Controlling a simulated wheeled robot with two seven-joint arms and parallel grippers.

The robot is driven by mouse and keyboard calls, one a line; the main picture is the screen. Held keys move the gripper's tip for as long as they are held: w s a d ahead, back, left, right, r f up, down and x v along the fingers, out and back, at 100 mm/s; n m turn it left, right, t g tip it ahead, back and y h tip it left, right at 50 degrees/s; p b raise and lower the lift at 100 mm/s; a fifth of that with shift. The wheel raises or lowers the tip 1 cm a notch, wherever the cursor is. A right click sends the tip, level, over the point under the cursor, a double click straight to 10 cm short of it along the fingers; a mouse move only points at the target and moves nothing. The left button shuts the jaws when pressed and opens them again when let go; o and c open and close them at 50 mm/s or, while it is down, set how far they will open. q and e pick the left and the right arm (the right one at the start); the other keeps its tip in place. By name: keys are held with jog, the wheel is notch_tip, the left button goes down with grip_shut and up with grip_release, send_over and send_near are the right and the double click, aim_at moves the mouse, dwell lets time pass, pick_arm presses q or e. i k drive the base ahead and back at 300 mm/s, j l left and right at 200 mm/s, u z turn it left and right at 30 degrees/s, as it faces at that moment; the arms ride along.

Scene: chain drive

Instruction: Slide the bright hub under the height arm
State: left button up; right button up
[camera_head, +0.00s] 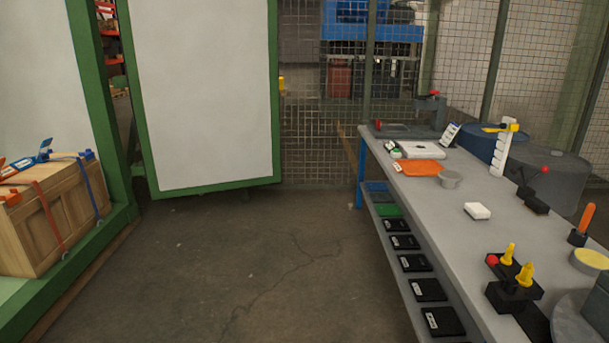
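A small silvery round piece (449,179), which looks like the bright hub, sits on the grey workbench (470,240) beside an orange cloth or pad. A white upright post (502,155) with a yellow arm (496,129) across its top, which looks like the height arm, stands farther right on the bench. The round piece is apart from the post, to its left and not under the yellow arm. Neither of my grippers shows in the head view.
The orange pad (422,168), a white block (477,211) and a black fixture with yellow pegs (514,285) lie on the bench. A lever with a red knob (544,169) stands near the post. Black trays (428,290) line the lower shelf. The floor (270,270) left of the bench is clear.

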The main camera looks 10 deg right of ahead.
aim_at(449, 177)
jog(key=i+l+z, duration=0.2)
jog(key=i+z, duration=0.6)
jog(key=z, duration=0.15)
jog(key=i+z, duration=0.45)
jog(key=i+j+z, duration=0.15)
jog(key=z, duration=0.3)
jog(key=i+j+z, duration=0.1)
jog(key=z, duration=0.35)
jog(key=i+j+z, duration=0.1)
jog(key=j+z, duration=0.2)
jog(key=z, duration=0.2)
